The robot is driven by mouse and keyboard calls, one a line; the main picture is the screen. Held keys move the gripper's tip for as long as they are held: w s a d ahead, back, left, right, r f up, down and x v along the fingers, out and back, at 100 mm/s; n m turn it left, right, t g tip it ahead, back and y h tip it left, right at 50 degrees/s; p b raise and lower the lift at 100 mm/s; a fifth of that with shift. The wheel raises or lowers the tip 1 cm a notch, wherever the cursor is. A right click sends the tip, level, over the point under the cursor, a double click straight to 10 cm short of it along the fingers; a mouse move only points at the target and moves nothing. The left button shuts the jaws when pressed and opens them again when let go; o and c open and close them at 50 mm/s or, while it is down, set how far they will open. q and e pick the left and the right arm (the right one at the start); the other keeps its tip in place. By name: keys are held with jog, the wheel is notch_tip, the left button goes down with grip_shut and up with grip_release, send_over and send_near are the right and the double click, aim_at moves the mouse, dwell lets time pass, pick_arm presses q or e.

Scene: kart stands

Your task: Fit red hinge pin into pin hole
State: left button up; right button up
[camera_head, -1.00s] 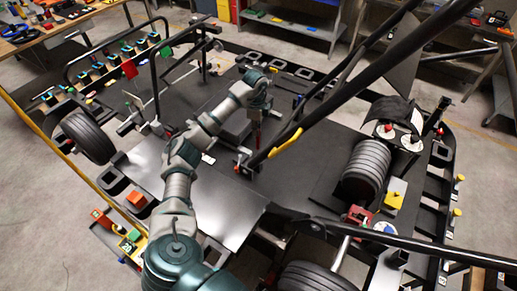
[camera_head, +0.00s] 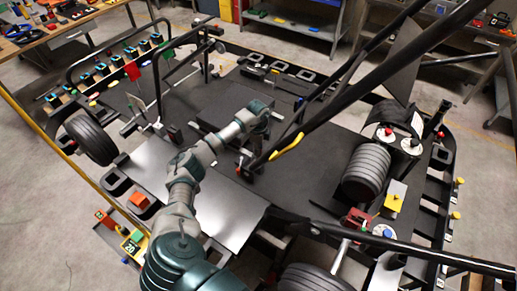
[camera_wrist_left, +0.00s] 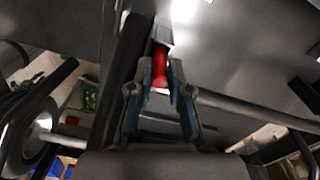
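The red hinge pin (camera_wrist_left: 160,68) shows in the left wrist view, upright in the picture between the fingertips of my left gripper (camera_wrist_left: 161,82). The blue-padded fingers are closed on its lower part. The pin's upper end meets or overlaps a small grey metal bracket (camera_wrist_left: 163,33); I cannot tell whether it is inside a hole. In the head view my left gripper (camera_head: 263,130) points down beside the lower end of a slanted black bar, and its fingers are too small to read. The pin hole is not clearly visible. My right gripper is not in view.
The slanted black bar (camera_head: 350,85) with a yellow handle (camera_head: 287,146) rises close to the right of my left gripper. A bare grey plate (camera_head: 225,213) lies in front. Wheels flank the kart frame.

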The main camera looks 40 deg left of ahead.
pick_arm(q)
jog(key=shift+o, duration=0.3)
jog(key=shift+r, duration=0.1)
notch_tip(320, 180, up, 12)
jog(key=b, duration=0.2)
jog(key=shift+a, duration=0.2)
dwell(0.4)
